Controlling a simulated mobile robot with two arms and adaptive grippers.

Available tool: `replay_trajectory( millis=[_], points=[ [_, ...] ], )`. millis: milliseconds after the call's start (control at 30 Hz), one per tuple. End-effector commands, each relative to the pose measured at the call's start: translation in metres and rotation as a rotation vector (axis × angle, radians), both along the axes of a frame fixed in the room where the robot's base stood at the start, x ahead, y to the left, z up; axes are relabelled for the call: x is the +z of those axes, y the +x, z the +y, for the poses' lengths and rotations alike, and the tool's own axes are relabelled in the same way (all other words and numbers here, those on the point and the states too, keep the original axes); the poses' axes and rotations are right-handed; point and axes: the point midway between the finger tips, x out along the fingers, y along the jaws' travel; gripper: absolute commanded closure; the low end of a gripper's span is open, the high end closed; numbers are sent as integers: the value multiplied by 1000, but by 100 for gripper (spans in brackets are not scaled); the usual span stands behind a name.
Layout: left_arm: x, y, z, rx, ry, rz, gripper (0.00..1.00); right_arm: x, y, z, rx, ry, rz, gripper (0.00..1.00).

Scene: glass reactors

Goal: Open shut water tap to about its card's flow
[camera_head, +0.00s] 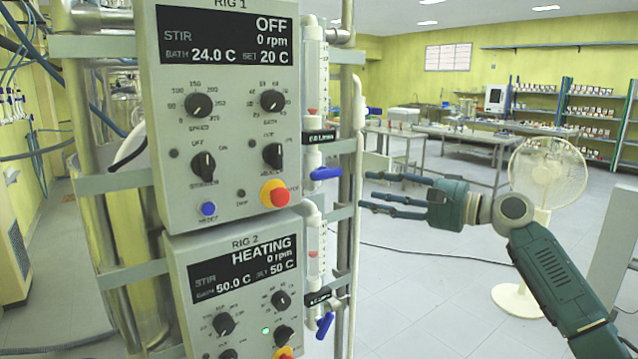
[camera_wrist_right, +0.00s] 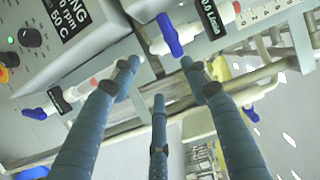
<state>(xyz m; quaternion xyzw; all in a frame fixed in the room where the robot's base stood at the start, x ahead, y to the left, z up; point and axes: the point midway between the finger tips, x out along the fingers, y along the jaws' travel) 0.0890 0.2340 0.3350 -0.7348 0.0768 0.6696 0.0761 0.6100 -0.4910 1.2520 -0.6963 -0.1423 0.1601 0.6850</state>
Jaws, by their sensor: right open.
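The upper water tap has a blue lever (camera_head: 325,173) lying across its upright pipe, below a black display (camera_head: 322,138) that seems to read 0.0 L/min. In the right wrist view this lever (camera_wrist_right: 169,35) shows near the top, beside the display (camera_wrist_right: 210,18). The lower tap's blue lever (camera_head: 324,325) hangs tilted below its display (camera_head: 318,298), whose figure I cannot read surely. My right gripper (camera_head: 366,192) is open and empty, to the right of the upper lever and apart from it in the head view. I can make out no flow card. My left gripper is out of view.
The RIG 1 box (camera_head: 170,110) reads OFF; the RIG 2 box (camera_head: 190,255) below reads HEATING. Rails and an upright pipe (camera_head: 357,150) stand close to the taps. A white fan (camera_head: 547,170) is behind my right arm.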

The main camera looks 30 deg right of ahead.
Motion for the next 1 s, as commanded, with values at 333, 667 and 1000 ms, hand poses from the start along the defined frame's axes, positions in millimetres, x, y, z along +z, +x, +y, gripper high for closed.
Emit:
replay_trajectory(
  millis=[333,667,1000],
  points=[
    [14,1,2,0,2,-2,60,31,7,23,43,20,-23,54],
    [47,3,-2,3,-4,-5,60,32,61,49,41,21,-25,54],
    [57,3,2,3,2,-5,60,26,86,62,39,17,-23,54]
  ],
)
